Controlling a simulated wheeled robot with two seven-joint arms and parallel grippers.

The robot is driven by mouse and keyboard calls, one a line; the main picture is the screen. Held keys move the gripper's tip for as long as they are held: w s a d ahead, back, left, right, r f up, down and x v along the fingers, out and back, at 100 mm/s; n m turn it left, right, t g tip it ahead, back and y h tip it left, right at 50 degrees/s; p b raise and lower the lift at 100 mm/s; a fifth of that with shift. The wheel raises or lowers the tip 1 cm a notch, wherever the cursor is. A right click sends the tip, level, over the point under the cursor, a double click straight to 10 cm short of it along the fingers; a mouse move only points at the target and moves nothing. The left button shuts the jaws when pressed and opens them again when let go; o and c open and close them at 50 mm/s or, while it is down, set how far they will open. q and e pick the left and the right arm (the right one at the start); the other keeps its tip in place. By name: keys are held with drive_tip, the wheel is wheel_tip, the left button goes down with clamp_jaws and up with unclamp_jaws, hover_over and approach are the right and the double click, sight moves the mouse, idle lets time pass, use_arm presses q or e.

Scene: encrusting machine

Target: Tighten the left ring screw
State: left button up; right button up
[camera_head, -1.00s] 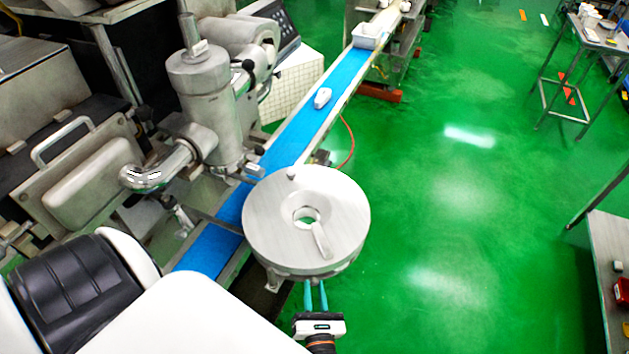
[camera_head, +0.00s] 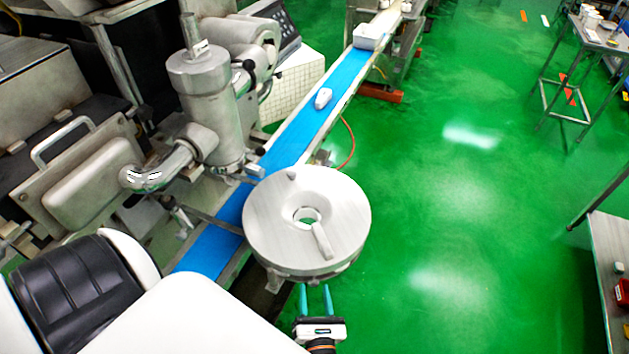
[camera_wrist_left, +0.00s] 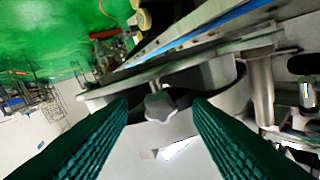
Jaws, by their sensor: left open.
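A round metal disc (camera_head: 265,225) with a central hole sits beside the blue conveyor in the head view. In the left wrist view, a grey lobed screw knob (camera_wrist_left: 160,106) sticks out from the ring housing (camera_wrist_left: 228,98) below the disc. I take it to be the left ring screw; the disc hides it in the head view. My left gripper (camera_head: 315,288) is open just below the disc's near edge. In the left wrist view, its teal ridged fingers (camera_wrist_left: 157,108) stand on either side of the knob with gaps, and hold nothing. My right gripper is not in view.
The blue conveyor belt (camera_head: 340,80) runs behind the disc and carries a small white piece (camera_head: 323,98). The metal machine column (camera_head: 210,110) stands to the left. Green floor (camera_head: 460,220) is open to the right, with a table (camera_head: 612,255) at the far right edge.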

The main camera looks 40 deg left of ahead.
use_arm(q)
drive_tip(key=b+v, duration=0.4)
drive_tip(key=v, duration=0.7)
drive_tip(key=shift+s+d, duration=0.15)
drive_tip(key=shift+f, duration=0.1)
drive_tip(key=s+a+f+n+g+h+b, duration=0.1)
drive_tip(key=s+a+f+n+g+h, duration=0.2)
drive_tip(key=f+n, duration=0.6)
drive_tip(key=s+a+f+n+g+h+b, duration=0.2)
drive_tip(key=s+f+n+g+h, duration=0.3)
drive_tip(key=f, duration=1.2)
drive_tip(key=s+a+f+n+g+h+b, duration=0.2)
drive_tip(key=s+a+f+n+g+h, duration=0.2)
drive_tip(key=s+f+n, duration=0.5)
wheel_tip(320, 180, down, 5)
drive_tip(key=n, duration=0.5)
drive_tip(key=shift+s+n, duration=0.25)
drive_tip(key=shift+n, duration=0.05)
drive_tip(key=shift+a+r, duration=0.1)
drive_tip(key=shift+r, duration=0.05)
